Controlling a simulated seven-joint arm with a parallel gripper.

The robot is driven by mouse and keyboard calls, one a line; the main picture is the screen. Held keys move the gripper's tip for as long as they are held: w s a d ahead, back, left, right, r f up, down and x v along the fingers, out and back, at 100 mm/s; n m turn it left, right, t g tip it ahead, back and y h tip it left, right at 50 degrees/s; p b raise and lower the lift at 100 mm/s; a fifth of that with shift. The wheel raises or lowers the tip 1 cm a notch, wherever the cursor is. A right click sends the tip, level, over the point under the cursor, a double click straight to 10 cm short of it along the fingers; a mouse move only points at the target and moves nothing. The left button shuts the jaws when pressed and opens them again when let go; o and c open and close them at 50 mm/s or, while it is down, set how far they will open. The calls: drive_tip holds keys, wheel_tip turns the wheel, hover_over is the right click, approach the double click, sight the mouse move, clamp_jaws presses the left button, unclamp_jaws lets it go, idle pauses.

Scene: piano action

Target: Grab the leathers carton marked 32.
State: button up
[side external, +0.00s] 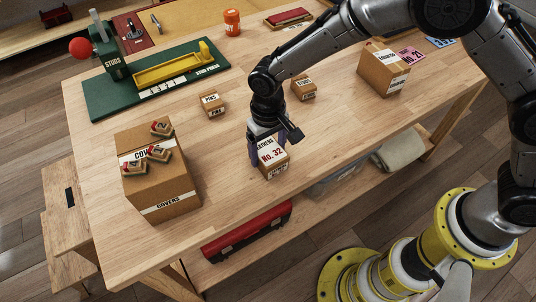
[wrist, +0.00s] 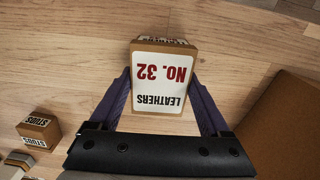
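The leathers carton (side external: 273,160) is a small brown box with a white top label reading "LEATHERS No. 32". It sits near the front edge of the wooden table, and in the wrist view the carton (wrist: 160,78) appears upside down between my fingers. My gripper (side external: 268,147) is down at the carton, with purple fingers on either side of it. In the wrist view my gripper (wrist: 160,98) has its fingers spread about as wide as the carton, close to its sides. I cannot tell whether the fingertips touch it.
A large covers carton (side external: 165,190) with several small boxes on top stands to the left. Small studs (side external: 303,88) and pins (side external: 212,104) boxes stand behind. A bigger carton (side external: 384,70) is at right. A green studs press (side external: 155,75) is at the back left.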

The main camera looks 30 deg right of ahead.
drive_tip(key=c, duration=0.7)
drive_tip(key=shift+c, duration=0.3)
drive_tip(key=shift+r, duration=0.15)
